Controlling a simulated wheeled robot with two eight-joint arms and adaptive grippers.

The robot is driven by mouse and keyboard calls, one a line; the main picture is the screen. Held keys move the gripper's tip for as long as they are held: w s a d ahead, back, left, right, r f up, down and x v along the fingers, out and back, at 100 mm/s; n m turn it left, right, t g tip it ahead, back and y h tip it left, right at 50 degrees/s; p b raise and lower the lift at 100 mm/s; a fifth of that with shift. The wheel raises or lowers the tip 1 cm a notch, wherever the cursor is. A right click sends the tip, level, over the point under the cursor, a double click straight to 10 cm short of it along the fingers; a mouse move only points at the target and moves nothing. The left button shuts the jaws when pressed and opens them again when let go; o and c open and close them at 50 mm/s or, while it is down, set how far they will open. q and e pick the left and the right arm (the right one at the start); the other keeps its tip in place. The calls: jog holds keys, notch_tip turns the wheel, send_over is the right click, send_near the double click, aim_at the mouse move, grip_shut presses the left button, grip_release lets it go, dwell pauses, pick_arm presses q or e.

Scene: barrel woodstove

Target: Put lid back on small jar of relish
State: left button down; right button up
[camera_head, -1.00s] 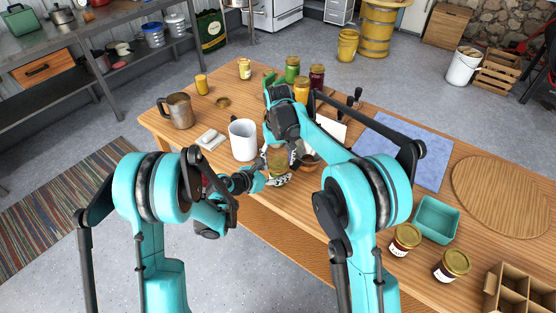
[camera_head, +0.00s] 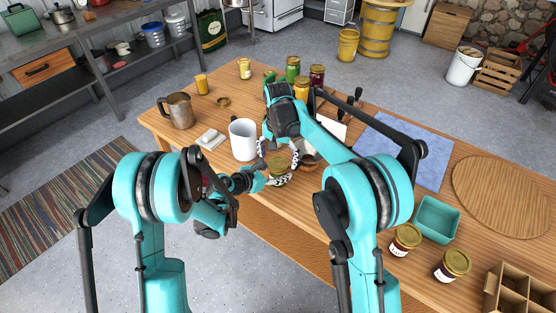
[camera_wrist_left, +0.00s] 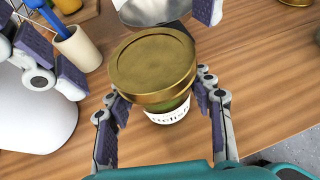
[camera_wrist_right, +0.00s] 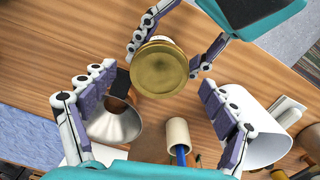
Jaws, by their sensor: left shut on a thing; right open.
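The small relish jar (camera_wrist_left: 170,112) stands upright, its white label partly readable in the left wrist view. A gold lid (camera_wrist_left: 152,65) sits on top of it and looks level. The lid also shows from above in the right wrist view (camera_wrist_right: 159,68) and in the head view (camera_head: 278,164). My left gripper (camera_wrist_left: 161,97) is shut on the jar, one finger on each side below the lid. My right gripper (camera_wrist_right: 155,82) is open above the jar, its fingers spread wide and apart from the lid. The jar's mouth is hidden under the lid.
A white canister (camera_head: 243,140) stands left of the jar. A metal funnel (camera_wrist_right: 116,124) and a beige cup (camera_wrist_right: 178,134) with a blue handle are close by. Several filled jars, one a green jar (camera_head: 292,67), stand behind my right arm. A mug (camera_head: 177,111) is at the left.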

notch_tip(320, 180, up, 11)
dwell(0.3)
jog(key=shift+r, duration=0.1)
pick_arm(q)
jog(key=c, duration=0.5)
grip_release()
jog(key=shift+c, duration=0.2)
jog(key=v, duration=1.2)
